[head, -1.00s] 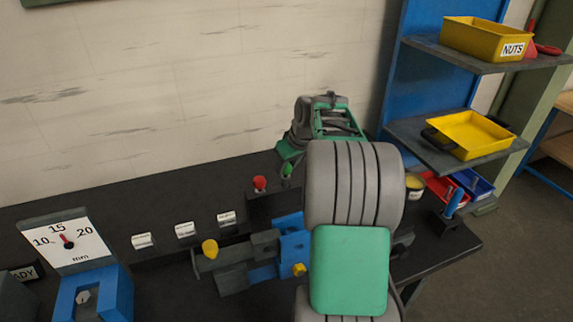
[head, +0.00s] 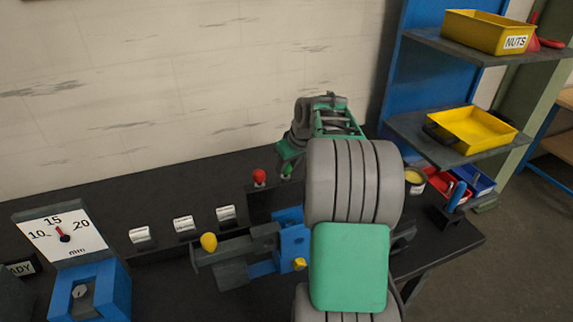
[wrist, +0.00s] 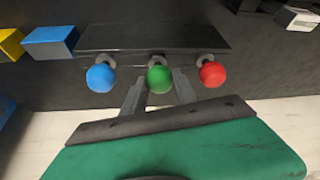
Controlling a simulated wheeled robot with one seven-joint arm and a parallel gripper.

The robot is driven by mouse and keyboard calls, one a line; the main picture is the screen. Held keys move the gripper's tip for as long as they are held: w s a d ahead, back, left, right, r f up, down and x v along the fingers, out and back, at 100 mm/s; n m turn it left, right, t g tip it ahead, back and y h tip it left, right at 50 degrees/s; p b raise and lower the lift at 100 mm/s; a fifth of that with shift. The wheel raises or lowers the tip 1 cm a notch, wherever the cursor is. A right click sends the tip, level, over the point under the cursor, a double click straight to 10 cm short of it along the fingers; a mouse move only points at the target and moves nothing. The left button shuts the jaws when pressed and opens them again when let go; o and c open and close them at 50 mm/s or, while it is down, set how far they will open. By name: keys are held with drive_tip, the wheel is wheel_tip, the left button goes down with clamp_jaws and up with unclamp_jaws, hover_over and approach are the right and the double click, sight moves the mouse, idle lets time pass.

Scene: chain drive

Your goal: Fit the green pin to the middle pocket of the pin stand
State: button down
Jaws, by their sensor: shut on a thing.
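The pin stand is a dark bar (wrist: 150,38) with a row of pins in the wrist view. The blue-headed pin (wrist: 100,78) is on the left and the red-headed pin (wrist: 212,74) on the right. The green pin (wrist: 160,79) is between them, at the middle pocket. My gripper (wrist: 159,92) is shut on it, a finger on each side. Its lower end is hidden behind its round head, so I cannot tell how deep it sits. In the head view the green pin (head: 287,170) shows below my gripper (head: 288,158), right of the red pin (head: 259,176). My arm hides the blue pin there.
Shelves with yellow trays (head: 472,130) are at the right.

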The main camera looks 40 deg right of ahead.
drive_tip(key=shift+f, duration=0.25)
drive_tip(key=c, duration=0.9)
unclamp_jaws()
drive_tip(key=shift+f, duration=0.1)
drive_tip(key=b+v, duration=0.1)
drive_tip(key=v, duration=0.7)
